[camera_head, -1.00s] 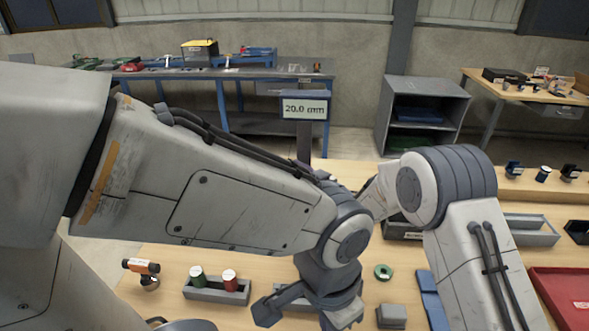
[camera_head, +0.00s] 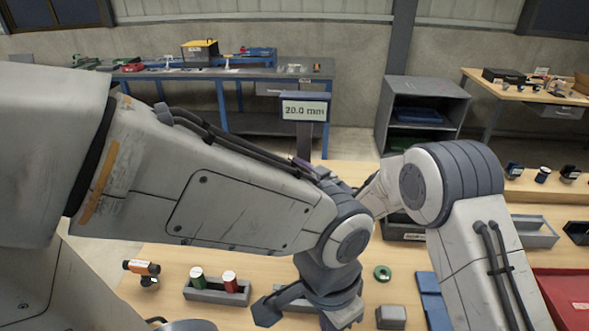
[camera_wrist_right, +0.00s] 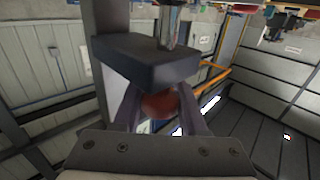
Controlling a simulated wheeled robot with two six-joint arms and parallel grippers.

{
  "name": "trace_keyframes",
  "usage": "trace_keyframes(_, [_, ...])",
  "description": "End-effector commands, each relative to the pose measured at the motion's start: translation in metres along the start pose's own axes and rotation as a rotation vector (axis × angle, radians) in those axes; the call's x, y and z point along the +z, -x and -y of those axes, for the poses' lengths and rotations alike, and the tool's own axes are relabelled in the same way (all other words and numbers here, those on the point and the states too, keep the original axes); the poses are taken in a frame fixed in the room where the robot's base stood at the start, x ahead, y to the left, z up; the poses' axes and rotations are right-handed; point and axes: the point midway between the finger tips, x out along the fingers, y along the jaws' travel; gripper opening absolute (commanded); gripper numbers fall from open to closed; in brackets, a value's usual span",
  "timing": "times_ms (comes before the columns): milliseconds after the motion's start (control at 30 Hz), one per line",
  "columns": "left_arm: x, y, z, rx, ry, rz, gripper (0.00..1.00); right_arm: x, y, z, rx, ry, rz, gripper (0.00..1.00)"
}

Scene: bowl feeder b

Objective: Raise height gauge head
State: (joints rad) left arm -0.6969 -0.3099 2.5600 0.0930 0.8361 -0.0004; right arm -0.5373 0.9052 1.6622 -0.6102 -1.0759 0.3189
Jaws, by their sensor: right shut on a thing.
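The height gauge shows in the head view as a dark column with a display (camera_head: 305,109) reading 20.0 mm. Its lower part is hidden behind my left arm. In the right wrist view my right gripper (camera_wrist_right: 160,108) is shut on a reddish-brown round knob (camera_wrist_right: 159,104), just under a dark block (camera_wrist_right: 145,62) that looks like the gauge head. A metal rod stands above the block. In the head view the right gripper is mostly hidden behind my left arm. My left gripper (camera_head: 305,316) points down low over the bench, fingers apart, with nothing visible between them.
On the bench are a grey holder (camera_head: 217,292) with green and red cylinders, an orange-black tool (camera_head: 142,268), a green ring (camera_head: 382,273), a grey block (camera_head: 391,316), a blue piece (camera_head: 431,300) and a red tray (camera_head: 566,298). My left arm crosses in front of the gauge.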

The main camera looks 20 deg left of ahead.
Motion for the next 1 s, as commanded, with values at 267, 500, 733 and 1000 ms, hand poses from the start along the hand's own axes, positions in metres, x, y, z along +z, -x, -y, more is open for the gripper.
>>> trace_keyframes(267, [0.000, 0.008, -0.001, 0.000, 0.000, 0.000, 0.00, -0.034, -0.001, -0.001, 0.001, 0.005, -0.017, 0.00])
trace_keyframes(500, [0.000, 0.008, -0.001, 0.000, 0.000, 0.000, 0.00, -0.035, -0.001, -0.002, 0.002, 0.005, -0.019, 0.71])
trace_keyframes(733, [0.000, 0.008, -0.001, 0.000, 0.000, 0.000, 0.00, -0.031, -0.001, -0.001, 0.001, 0.004, -0.012, 0.71])
trace_keyframes(1000, [0.000, -0.001, 0.000, 0.000, 0.000, 0.000, 0.00, -0.028, 0.018, -0.002, 0.002, 0.003, -0.010, 0.71])
